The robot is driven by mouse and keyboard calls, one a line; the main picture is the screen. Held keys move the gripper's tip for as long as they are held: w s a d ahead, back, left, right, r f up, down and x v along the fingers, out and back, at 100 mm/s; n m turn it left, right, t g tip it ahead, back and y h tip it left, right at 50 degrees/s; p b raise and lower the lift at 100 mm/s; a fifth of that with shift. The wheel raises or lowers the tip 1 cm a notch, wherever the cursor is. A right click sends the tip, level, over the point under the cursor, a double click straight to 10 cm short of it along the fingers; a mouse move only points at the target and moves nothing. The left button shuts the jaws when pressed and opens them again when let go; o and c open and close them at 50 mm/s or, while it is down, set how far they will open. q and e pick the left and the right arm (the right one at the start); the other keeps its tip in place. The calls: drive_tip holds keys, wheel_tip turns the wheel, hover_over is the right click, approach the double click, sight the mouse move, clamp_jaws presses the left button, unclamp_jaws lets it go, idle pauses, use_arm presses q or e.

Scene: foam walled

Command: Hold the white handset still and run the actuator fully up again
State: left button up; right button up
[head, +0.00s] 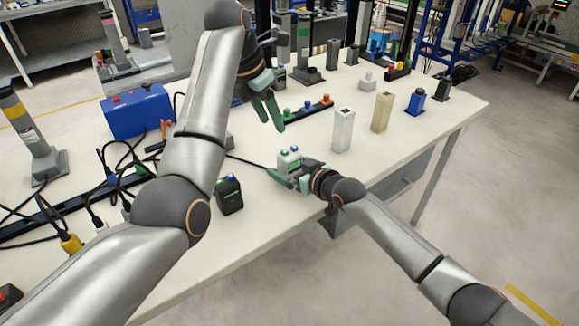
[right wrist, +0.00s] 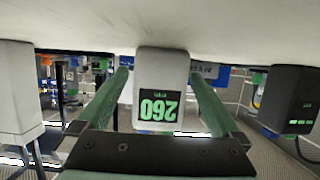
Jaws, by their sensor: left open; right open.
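The white handset (head: 289,160) stands upright near the front edge of the table, with green and blue buttons on top. In the right wrist view the handset (right wrist: 162,75) appears upside down, and its display reads 260. My right gripper (head: 283,177) is at the handset, its open fingers on either side of it; in the right wrist view the gripper (right wrist: 160,85) shows small gaps beside the handset. My left gripper (head: 272,112) is open and empty above the table, behind the handset. Several column actuators stand about, including a grey one (head: 303,48); I cannot tell which belongs to this handset.
A black handset (head: 229,194) stands left of the white one. A white block (head: 343,130) and a beige block (head: 382,112) stand to the right. A blue box (head: 138,112) and cables are at the left.

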drive_tip(key=shift+c, duration=0.2)
drive_tip(key=c, duration=1.5)
use_arm(q)
clamp_jaws()
idle(0.8)
